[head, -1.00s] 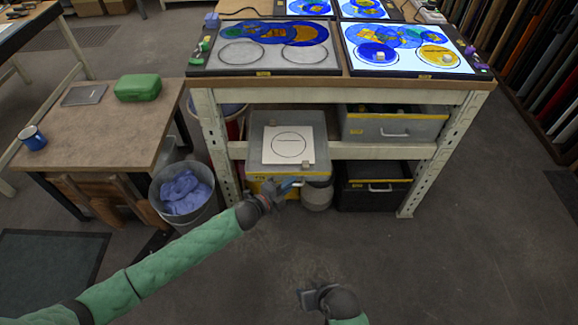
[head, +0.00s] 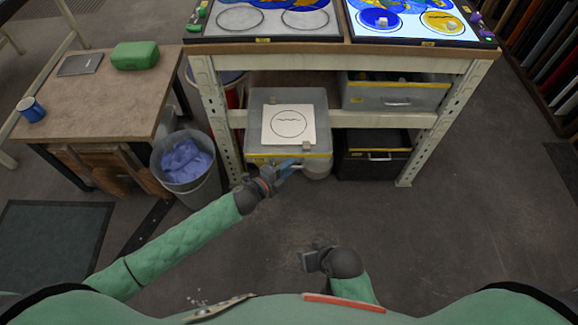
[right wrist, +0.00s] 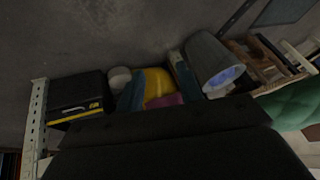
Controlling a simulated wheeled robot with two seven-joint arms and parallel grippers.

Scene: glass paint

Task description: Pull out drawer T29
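A grey drawer (head: 256,135) with a yellow front strip sticks out from under the bench, left of centre. Its label is too small to read. A white card (head: 271,117) with a drawn oval lies on top of it, with a small beige block (head: 306,146) at the card's near edge. My left gripper (head: 288,168) is at the lower front of this drawer, its fingertips overlapping the drawer's front in the head view. Whether its fingers are closed on a handle is hidden. My right gripper (head: 305,260) hangs low over bare floor, apart from the drawer; its finger gap is unclear.
Another grey drawer (head: 385,95) with a handle and a black crate (head: 360,166) sit at right under the bench. A bucket (head: 205,190) with blue cloth stands left of the bench leg, near my left arm. A wooden table (head: 110,105) is further left. The front floor is clear.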

